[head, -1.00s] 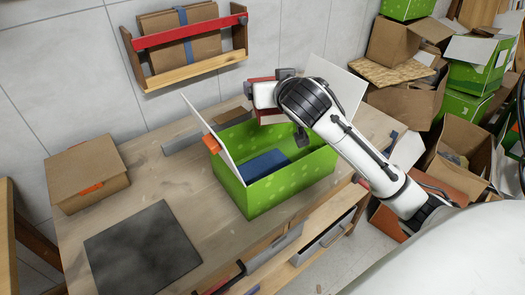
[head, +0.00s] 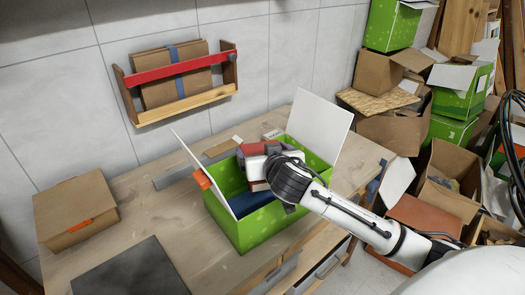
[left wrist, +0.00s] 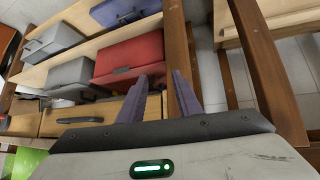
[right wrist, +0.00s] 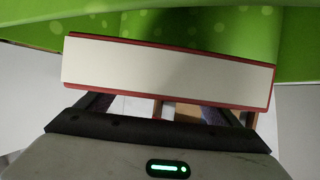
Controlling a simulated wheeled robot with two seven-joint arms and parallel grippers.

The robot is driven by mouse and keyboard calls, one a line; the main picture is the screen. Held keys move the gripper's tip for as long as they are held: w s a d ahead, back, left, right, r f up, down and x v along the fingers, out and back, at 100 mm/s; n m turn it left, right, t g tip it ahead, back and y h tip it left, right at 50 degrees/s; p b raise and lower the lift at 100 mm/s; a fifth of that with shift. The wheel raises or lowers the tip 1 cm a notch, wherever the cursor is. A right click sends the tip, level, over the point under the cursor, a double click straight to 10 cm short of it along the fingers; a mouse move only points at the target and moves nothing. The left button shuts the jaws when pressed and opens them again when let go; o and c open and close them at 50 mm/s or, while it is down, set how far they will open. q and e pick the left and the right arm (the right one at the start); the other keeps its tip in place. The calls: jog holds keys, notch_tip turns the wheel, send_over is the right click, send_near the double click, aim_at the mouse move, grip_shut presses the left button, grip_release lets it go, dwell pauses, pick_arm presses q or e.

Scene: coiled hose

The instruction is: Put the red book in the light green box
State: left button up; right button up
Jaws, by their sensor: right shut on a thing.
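The light green box (head: 258,232) stands on the workbench with its white flaps open. My right gripper (head: 271,163) is shut on the red book (head: 257,185), at the box opening. In the right wrist view the red book (right wrist: 165,72) shows its pale page edge, and the green box wall (right wrist: 190,25) is behind it. Whether the book touches the box floor is hidden. A blue thing (head: 248,204) lies inside the box. My left gripper (left wrist: 160,78) shows only in the left wrist view; its fingers are apart with nothing between them.
A brown carton (head: 76,209) and a dark mat (head: 130,272) are on the workbench (head: 165,215) at left. A wall rack (head: 180,80) hangs behind. Cardboard and green boxes crowd the right. The left wrist view shows a red bin (left wrist: 130,60) on shelves.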

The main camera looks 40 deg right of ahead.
jog(key=shift+f, duration=0.15)
jog(key=o, duration=1.2)
jog(key=shift+c, duration=0.2)
jog(key=shift+s+r, duration=0.1)
jog(key=shift+r, duration=0.15)
jog(key=v, duration=1.1)
jog(key=shift+s+a+r+b, duration=0.1)
jog(key=shift+s+a+b, duration=0.1)
jog(key=shift+s+b, duration=0.2)
